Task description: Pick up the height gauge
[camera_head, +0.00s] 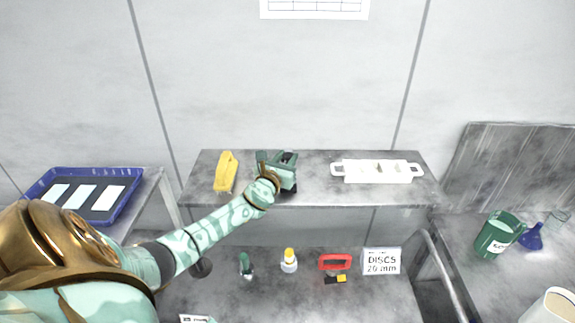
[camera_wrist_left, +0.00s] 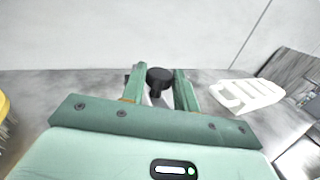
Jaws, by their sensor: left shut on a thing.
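My left gripper (camera_head: 277,161) is over the raised shelf at the back, between the yellow brush-like thing and the white tray. In the left wrist view, its two green fingers (camera_wrist_left: 160,90) are shut on the height gauge, of which a round black knob (camera_wrist_left: 160,76) and a pale part below it show between the fingers. In the head view the gripper hides most of the gauge; a dark part (camera_head: 290,189) shows just below the fingers. I cannot tell whether it touches the shelf. My right gripper is not in view.
The grey shelf (camera_head: 315,190) also holds the yellow thing (camera_head: 226,172) and a white handled tray (camera_head: 377,171). Below stand a white bottle (camera_head: 289,262), a red-handled thing (camera_head: 335,262) and a discs sign (camera_head: 381,261). A blue tray (camera_head: 126,196) is left; a green jug (camera_head: 495,238) is right.

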